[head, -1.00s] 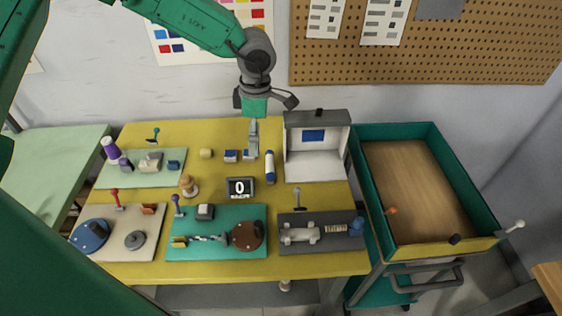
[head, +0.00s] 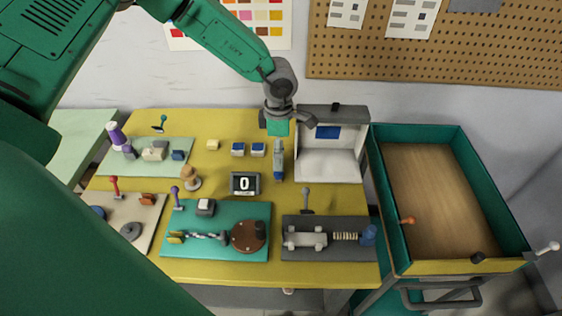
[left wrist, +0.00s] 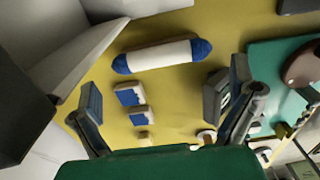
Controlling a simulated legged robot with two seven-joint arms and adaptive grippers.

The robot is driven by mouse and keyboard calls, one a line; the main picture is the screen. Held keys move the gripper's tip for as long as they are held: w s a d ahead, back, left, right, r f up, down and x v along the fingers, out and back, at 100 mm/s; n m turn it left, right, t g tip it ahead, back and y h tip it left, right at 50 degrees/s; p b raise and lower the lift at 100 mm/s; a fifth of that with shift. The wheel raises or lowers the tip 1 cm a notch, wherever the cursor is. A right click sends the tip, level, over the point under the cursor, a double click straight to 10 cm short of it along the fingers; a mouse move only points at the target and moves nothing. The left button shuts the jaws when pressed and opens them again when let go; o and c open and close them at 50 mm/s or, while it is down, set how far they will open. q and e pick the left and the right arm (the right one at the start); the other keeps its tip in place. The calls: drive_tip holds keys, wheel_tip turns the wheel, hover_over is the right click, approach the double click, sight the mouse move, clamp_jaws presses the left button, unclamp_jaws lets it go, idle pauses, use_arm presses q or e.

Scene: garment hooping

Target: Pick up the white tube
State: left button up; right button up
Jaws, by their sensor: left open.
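The white tube (left wrist: 163,55) has dark blue ends and lies flat on the yellow table, seen whole in the left wrist view. In the head view my left gripper covers most of it. My left gripper (left wrist: 163,92) is open and empty, its two fingers spread with blue pads showing. The tube lies beyond the fingertips, across the gap between them in the picture, and no finger is seen touching it. In the head view my left gripper (head: 279,160) points down over the tube's spot. My right gripper is not in view.
An open grey case (head: 330,165) stands close right of the gripper. Two blue-and-white blocks (head: 247,150) and a black display reading 0 (head: 245,183) are to its left. Boards with parts lie in front. A green-walled cart (head: 383,200) stands right of the table.

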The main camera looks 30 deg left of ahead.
use_arm(q)
drive_tip(key=f, duration=0.5)
drive_tip(key=shift+w+a, duration=0.15)
drive_tip(key=shift+a, duration=0.1)
drive_tip(key=shift+d+r, duration=0.15)
drive_tip(key=shift+c, duration=0.5)
drive_tip(key=shift+d, duration=0.15)
drive_tip(key=c, duration=0.8)
